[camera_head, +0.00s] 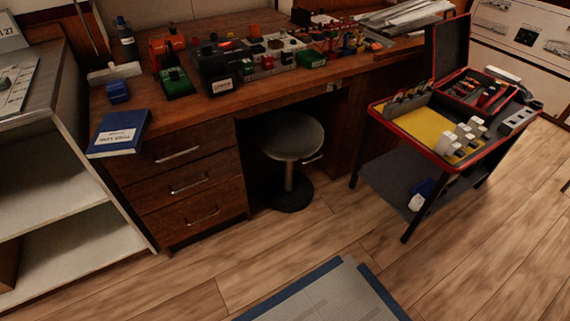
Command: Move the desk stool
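The desk stool (290,140) has a round grey seat, a thin metal post and a dark round base (292,196). It stands upright on the wood floor in the knee space of the brown wooden desk (190,145), right of the drawers. A small bar sticks out to the right under its seat. The desk top is above and behind it. My gripper is not in view.
A red-rimmed cart (386,118) with a yellow top stands right of the stool. A blue-edged grey mat (330,295) lies in front. A pale shelf unit (75,185) is at left. A blue book (118,133) overhangs the desk edge. Floor before the stool is clear.

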